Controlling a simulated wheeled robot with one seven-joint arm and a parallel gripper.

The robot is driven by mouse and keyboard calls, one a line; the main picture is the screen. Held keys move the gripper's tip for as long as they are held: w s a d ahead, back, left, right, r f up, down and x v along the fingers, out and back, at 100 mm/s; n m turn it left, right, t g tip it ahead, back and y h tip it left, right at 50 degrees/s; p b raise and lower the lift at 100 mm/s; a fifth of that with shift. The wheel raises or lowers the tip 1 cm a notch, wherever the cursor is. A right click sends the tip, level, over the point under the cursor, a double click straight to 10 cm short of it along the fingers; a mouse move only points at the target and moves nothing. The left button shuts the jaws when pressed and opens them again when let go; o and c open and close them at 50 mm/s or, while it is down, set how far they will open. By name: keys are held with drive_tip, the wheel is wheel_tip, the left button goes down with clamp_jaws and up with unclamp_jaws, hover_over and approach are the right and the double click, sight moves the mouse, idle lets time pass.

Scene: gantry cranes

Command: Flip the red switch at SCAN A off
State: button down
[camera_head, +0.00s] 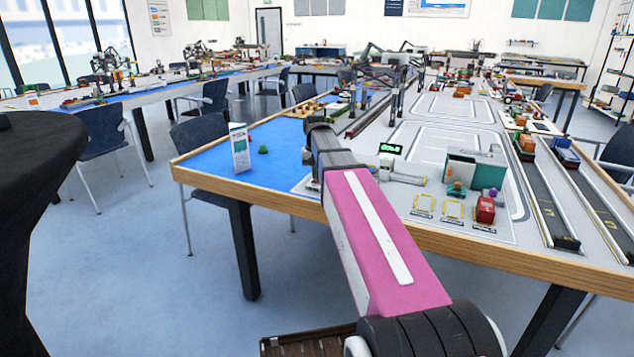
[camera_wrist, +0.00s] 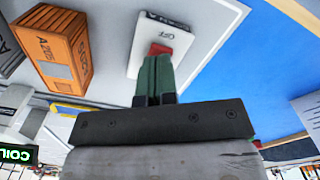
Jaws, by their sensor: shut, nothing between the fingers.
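The SCAN A switch is a small white box (camera_wrist: 180,36) with a red rocker (camera_wrist: 160,49), near the top middle of the wrist view. The word OFF shows on its face beside the rocker. My gripper (camera_wrist: 157,60) is shut and empty, with its green fingers together. The fingertips are at the red rocker and cover part of it; I cannot tell whether they touch it or which way it is tilted. In the head view my own arm hides the gripper and the switch.
An orange container (camera_wrist: 62,50) marked A205 stands left of the switch in the wrist view. A standing card (camera_head: 239,148) is on the blue area, which is mostly clear.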

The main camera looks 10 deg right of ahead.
drive_tip(key=shift+f, duration=0.65)
idle(0.3)
drive_tip(key=shift+r, duration=3.55)
